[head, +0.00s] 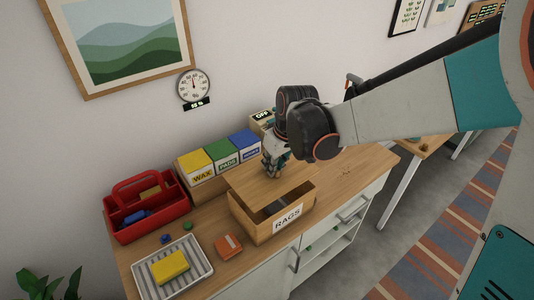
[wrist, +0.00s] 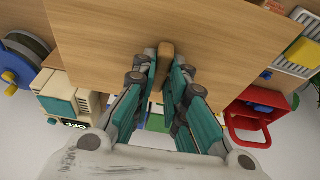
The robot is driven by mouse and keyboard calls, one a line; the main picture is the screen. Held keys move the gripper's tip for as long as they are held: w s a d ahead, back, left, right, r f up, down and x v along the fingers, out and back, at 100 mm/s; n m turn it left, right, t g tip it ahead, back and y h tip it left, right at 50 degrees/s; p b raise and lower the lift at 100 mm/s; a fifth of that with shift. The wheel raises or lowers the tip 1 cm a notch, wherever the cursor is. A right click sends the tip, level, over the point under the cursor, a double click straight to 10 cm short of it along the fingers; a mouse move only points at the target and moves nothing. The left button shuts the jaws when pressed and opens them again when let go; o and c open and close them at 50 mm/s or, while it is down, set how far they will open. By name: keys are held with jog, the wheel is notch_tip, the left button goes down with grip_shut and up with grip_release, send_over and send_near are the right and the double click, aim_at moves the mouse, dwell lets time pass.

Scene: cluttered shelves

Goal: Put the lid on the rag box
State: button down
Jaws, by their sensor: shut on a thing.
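The rag box (head: 249,225) is a wooden box with a "RAGS" label on its front, near the front edge of the wooden counter. Its front part is open and a dark inside shows. The lid (head: 251,184) is a flat wooden board over the back part of the box. I cannot tell whether it touches the rim. My gripper (head: 273,172) is above the lid, shut on its handle. In the wrist view my gripper (wrist: 164,62) has its fingers on both sides of the wooden handle (wrist: 166,50), and the lid (wrist: 100,35) fills the upper middle.
Yellow WAX, green PADS and blue boxes (head: 228,153) stand behind the lid. A red caddy (head: 150,222) is at the left. A ribbed tray (head: 194,279) with a yellow sponge (head: 170,266) and an orange item (head: 229,245) lie in front. The counter right of the box is clear.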

jog(key=shift+s+d+f, duration=0.1)
jog(key=shift+s+f, duration=0.05)
jog(key=shift+f, duration=0.15)
jog(key=shift+f+b, duration=0.7)
jog(key=shift+f, duration=0.05)
jog(key=shift+f+b, duration=1.2)
jog(key=shift+f, duration=0.35)
jog(key=shift+f+b, duration=0.6)
jog(key=shift+f, duration=0.05)
dwell(0.3)
jog(key=c, duration=1.5)
grip_release()
jog(key=shift+c, duration=0.2)
